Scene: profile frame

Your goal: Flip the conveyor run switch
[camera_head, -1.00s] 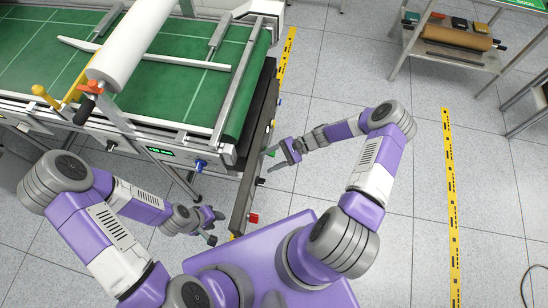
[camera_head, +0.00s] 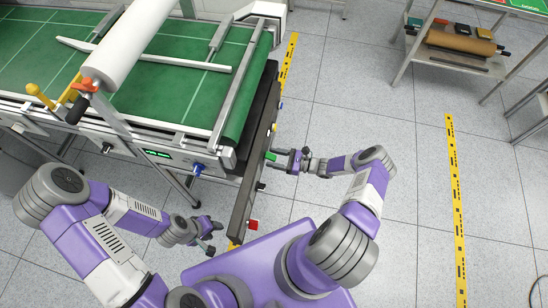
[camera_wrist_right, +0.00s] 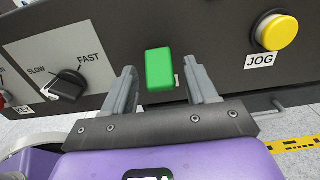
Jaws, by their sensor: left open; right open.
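A green rocker-like switch (camera_wrist_right: 160,69) stands out from the dark control panel (camera_wrist_right: 215,30) in the right wrist view; no label for it shows. It also appears as a small green spot (camera_head: 271,156) on the panel's right face in the head view. My right gripper (camera_wrist_right: 161,78) is open, with one finger on each side of the switch. I cannot tell whether either finger touches it. My left gripper (camera_head: 212,237) is open and empty, low beside the conveyor's near end, away from the panel.
A yellow JOG button (camera_wrist_right: 277,32) is right of the switch. A black SLOW/FAST knob (camera_wrist_right: 67,85) is to its left. A red part (camera_head: 253,225) is at the panel's near end. The green conveyor belt (camera_head: 165,85) lies behind.

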